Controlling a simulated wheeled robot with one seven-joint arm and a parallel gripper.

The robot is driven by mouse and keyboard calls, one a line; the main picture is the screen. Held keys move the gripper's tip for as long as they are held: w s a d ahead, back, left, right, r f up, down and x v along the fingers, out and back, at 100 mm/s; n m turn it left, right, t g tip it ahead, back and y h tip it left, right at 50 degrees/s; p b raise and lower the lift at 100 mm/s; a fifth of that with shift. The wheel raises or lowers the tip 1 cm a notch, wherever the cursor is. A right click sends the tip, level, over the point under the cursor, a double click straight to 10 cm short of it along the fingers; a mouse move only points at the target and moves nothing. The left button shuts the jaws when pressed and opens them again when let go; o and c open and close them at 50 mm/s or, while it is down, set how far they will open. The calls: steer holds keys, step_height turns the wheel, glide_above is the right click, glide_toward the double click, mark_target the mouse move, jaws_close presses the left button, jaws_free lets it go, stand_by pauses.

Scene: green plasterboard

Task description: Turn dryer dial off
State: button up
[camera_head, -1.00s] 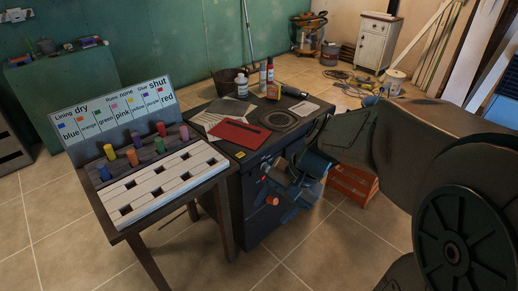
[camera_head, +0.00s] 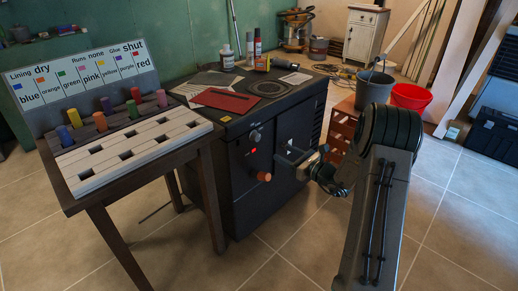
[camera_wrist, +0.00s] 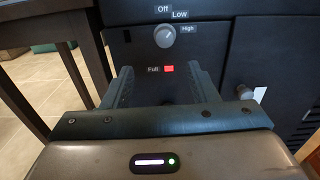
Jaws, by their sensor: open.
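The dryer (camera_head: 232,203) is a black cabinet beside the table. A grey dial (camera_head: 255,136) is on its front, with a red light below it and an orange knob (camera_head: 264,177) lower down. In the wrist view the dial (camera_wrist: 165,37) has the labels Off, Low and High above and to its right; I cannot tell which its pointer marks. My gripper (camera_head: 286,158) is open and empty, in front of the cabinet, right of the dial in the head view. In the wrist view my gripper (camera_wrist: 163,78) has its fingers spread below the dial, apart from it.
A wooden table (camera_head: 110,192) with coloured pegs and a word board (camera_head: 80,80) stands left of the dryer. A grey bucket (camera_head: 374,88) and red bucket (camera_head: 411,97) are right. Floor in front is clear.

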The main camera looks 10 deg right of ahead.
mark_target(258, 139)
steer(key=b+x, duration=0.1)
steer(key=x, duration=0.8)
steer(key=b+x, duration=0.1)
steer(key=x, duration=0.3)
steer(key=shift+w+d+f+b, duration=0.15)
steer(key=shift+w+b, duration=0.2)
steer(key=shift+w, duration=0.25)
steer(key=c, duration=1)
